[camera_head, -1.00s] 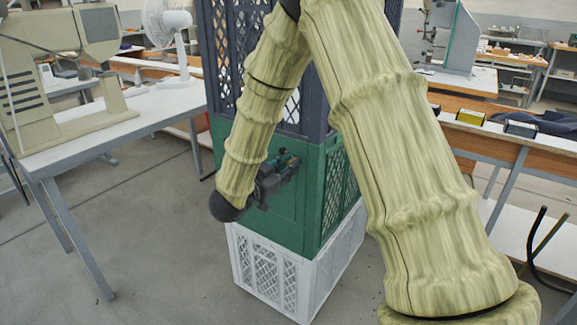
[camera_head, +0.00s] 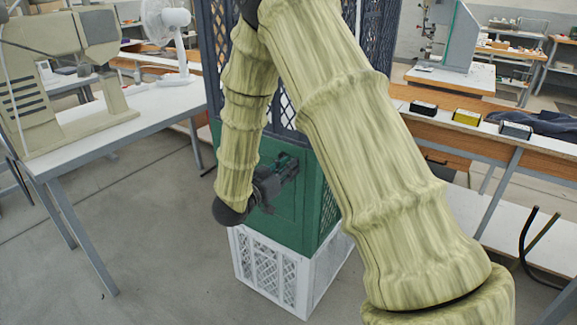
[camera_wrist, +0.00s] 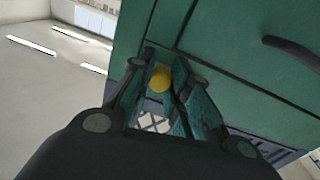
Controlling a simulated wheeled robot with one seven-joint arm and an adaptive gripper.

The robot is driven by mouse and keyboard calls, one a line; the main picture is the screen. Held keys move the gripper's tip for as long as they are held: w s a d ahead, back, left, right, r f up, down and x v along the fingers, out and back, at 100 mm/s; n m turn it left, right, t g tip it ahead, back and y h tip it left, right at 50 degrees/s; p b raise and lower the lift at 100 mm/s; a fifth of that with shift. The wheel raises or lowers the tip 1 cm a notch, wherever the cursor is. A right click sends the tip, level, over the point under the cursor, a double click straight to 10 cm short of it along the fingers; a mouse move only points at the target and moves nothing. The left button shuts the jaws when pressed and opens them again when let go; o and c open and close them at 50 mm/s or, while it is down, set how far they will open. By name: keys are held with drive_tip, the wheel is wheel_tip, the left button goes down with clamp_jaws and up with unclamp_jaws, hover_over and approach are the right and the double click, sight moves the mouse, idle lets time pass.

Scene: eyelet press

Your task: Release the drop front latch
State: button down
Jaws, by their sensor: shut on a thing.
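The drop front (camera_head: 294,212) is the green front panel of the middle crate in the stack. It also fills much of the wrist view (camera_wrist: 230,55). A yellow round knob, which looks like the latch (camera_wrist: 161,78), sits between my fingertips in the wrist view. My gripper (camera_wrist: 160,75) is shut on this knob, a finger on each side. In the head view my gripper (camera_head: 287,167) reaches the panel from the left, and the knob cannot be made out there. A dark curved handle (camera_wrist: 292,50) lies to the right on the panel.
The green crate stands on a white crate (camera_head: 270,270), with dark blue crates (camera_head: 217,60) above. A table (camera_head: 110,125) with a beige machine stands at left. A bench (camera_head: 490,135) with small boxes is at right. Grey floor between is clear.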

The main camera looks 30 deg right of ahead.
drive_tip(key=c, duration=1.3)
unclamp_jaws()
drive_tip(key=v, duration=1.2)
